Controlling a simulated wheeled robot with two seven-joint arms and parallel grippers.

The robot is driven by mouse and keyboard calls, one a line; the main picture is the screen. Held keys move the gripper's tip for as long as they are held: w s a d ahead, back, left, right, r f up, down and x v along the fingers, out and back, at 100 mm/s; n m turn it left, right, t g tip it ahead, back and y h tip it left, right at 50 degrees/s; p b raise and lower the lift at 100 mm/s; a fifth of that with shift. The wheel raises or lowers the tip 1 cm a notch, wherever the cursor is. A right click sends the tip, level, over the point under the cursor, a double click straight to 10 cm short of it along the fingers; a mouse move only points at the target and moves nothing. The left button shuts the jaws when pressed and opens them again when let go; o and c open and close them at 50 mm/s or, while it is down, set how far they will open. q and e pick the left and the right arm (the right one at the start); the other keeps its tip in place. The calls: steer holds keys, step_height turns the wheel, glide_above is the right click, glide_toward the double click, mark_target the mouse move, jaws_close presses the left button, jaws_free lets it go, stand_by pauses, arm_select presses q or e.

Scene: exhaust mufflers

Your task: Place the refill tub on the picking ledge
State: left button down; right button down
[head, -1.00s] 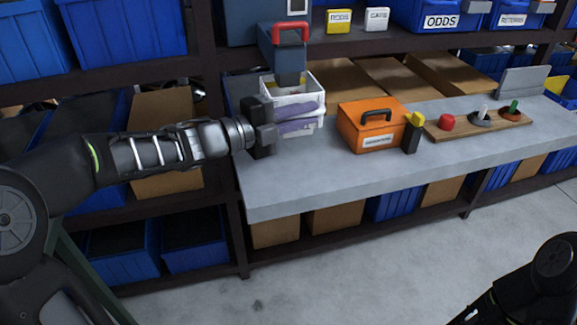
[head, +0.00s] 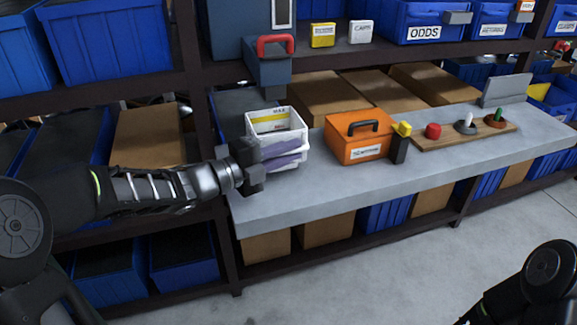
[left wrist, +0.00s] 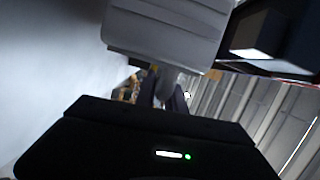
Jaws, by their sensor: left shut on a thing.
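The white open-topped tub (head: 289,141), with yellow labels inside and purple on its side, is at the left end of the grey ledge (head: 330,190), in the head view. It looks upright and at or very near the ledge surface; I cannot tell if it touches. My left gripper (head: 252,163) is shut on the tub's left side. In the left wrist view a pale box-shaped part, likely the tub (left wrist: 165,32), fills the top above the dark gripper. My right arm shows at the lower right, its gripper out of frame.
An orange toolbox (head: 357,138) stands right of the tub, with a board of coloured knobs (head: 465,130) beyond. A grey-blue dispenser with a red handle (head: 270,62) is just behind the tub. Cardboard boxes (head: 385,90) line the back. The ledge front is clear.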

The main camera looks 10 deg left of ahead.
arm_select(q)
step_height(320, 180, down, 4)
steer(key=shift+r+b, duration=0.1)
steer(key=shift+b, duration=0.25)
steer(key=c, duration=1.4)
jaws_free()
steer(key=v, duration=1.2)
steer(key=shift+s+r, duration=0.1)
